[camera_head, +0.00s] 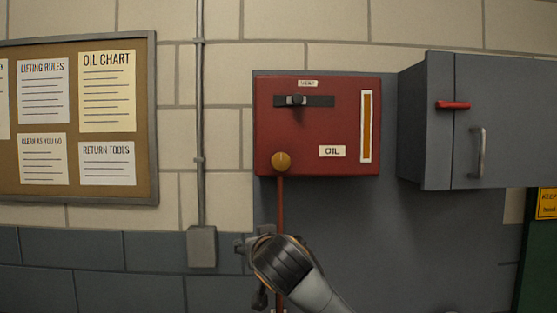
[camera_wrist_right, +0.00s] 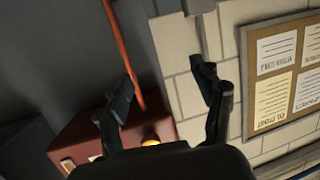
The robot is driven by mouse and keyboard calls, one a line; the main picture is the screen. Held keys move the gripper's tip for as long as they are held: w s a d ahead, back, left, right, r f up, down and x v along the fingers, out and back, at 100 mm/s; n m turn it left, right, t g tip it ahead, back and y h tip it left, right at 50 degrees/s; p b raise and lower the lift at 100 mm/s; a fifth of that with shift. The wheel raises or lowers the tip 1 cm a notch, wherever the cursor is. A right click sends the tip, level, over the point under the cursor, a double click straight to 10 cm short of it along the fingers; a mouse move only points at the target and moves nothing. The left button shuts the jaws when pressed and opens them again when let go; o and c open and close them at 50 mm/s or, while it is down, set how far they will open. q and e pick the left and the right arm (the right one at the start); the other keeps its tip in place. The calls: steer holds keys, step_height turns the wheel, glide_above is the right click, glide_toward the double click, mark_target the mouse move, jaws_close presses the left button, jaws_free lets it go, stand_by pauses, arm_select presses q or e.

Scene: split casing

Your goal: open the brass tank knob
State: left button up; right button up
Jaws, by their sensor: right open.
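The brass knob (camera_head: 281,161) is a round golden knob at the lower left of the red oil tank (camera_head: 270,120), above a thin red pipe. My right gripper (camera_head: 256,250) is below the knob, in front of the wall and apart from it. In the right wrist view its two dark fingers (camera_wrist_right: 164,76) are spread with nothing between them. That view is turned over and shows the knob (camera_wrist_right: 151,139) partly hidden behind the gripper body, with the red tank (camera_wrist_right: 92,135) behind. My left gripper is not in view.
The tank has a slider (camera_head: 298,100) and an amber gauge (camera_head: 366,126). A grey cabinet (camera_head: 425,120) with a red latch stands out at the right. A notice board (camera_head: 153,120) and a grey conduit (camera_head: 199,110) are at the left. The red pipe (camera_head: 280,205) runs down beside my gripper.

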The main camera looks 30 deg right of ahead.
mark_target(282, 162)
steer(key=s+d+r+m+t+h, duration=0.15)
steer(key=s+r, duration=0.25)
steer(key=r, duration=0.5)
steer(key=s+d+r+m+h, duration=0.2)
steer(key=s+r, duration=0.2)
steer(key=r, duration=0.4)
steer(key=p+x, duration=0.2)
steer(key=x, duration=0.2)
steer(key=p+x, duration=0.3)
steer(key=x, duration=0.2)
steer(key=p+x, duration=0.2)
steer(key=x, duration=0.2)
steer(key=shift+w+a+r+p, duration=0.25)
steer(key=shift+w+r+p, duration=0.05)
steer(key=shift+w+p, duration=0.1)
steer(key=shift+w+d+f, duration=0.15)
steer(key=shift+w, duration=0.15)
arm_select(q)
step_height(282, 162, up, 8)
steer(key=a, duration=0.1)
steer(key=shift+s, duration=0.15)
arm_select(e)
steer(key=shift+c, duration=0.4)
steer(key=c, duration=1.1)
